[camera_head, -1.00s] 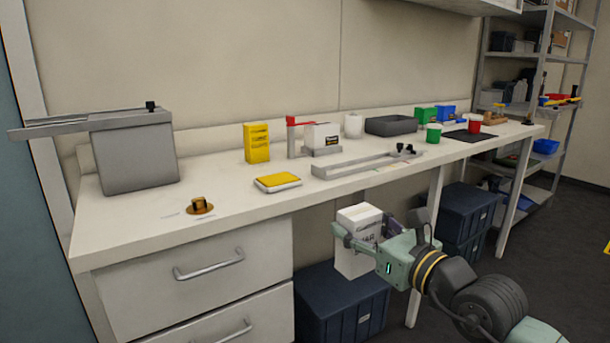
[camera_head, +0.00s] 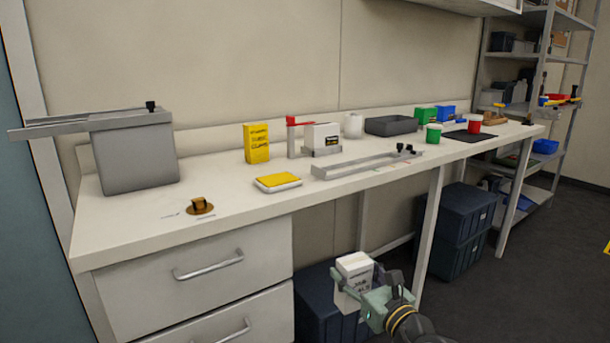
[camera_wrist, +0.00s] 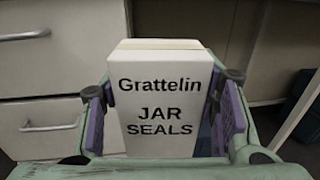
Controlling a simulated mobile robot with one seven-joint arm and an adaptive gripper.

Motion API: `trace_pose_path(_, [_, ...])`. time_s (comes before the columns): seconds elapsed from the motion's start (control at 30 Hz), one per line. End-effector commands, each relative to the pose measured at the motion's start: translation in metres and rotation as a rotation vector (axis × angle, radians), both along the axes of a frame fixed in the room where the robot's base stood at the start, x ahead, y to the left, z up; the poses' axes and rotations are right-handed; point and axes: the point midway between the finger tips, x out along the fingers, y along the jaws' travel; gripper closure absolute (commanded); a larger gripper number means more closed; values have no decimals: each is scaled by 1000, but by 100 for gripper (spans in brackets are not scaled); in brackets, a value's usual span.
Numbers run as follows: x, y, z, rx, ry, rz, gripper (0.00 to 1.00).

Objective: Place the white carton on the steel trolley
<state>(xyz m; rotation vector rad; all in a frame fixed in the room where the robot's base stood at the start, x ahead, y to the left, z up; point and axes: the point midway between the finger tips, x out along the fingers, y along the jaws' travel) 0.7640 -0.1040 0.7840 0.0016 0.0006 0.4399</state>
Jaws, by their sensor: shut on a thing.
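The white carton (camera_head: 354,274) is at the lower middle of the head view, in front of the bench and below its top. In the wrist view the carton (camera_wrist: 165,105) is upright and reads "Grattelin JAR SEALS". My gripper (camera_head: 362,292) is shut on the carton. In the wrist view its purple-padded fingers (camera_wrist: 165,118) stand on the left and right sides of the carton. The carton's lower end is hidden by my gripper. I see no steel trolley that I can make out in either view.
The white bench (camera_head: 240,212) carries a yellow box (camera_head: 257,143), a yellow-topped tray (camera_head: 278,182) and a grey tank (camera_head: 136,157). Drawers (camera_head: 200,275) are at the lower left. Dark blue crates (camera_head: 455,215) stand under the bench. Dark floor (camera_head: 520,285) is open at right.

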Motion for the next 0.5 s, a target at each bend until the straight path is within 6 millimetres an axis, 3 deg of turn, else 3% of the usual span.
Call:
trace_pose_path(0.17, [8, 9, -53, 15, 6, -34, 77])
trace_pose_path(0.33, [10, 27, -130, 11, 5, -82, 77])
trace_pose_path(0.5, [0, 52, -207, 8, 4, -120, 77])
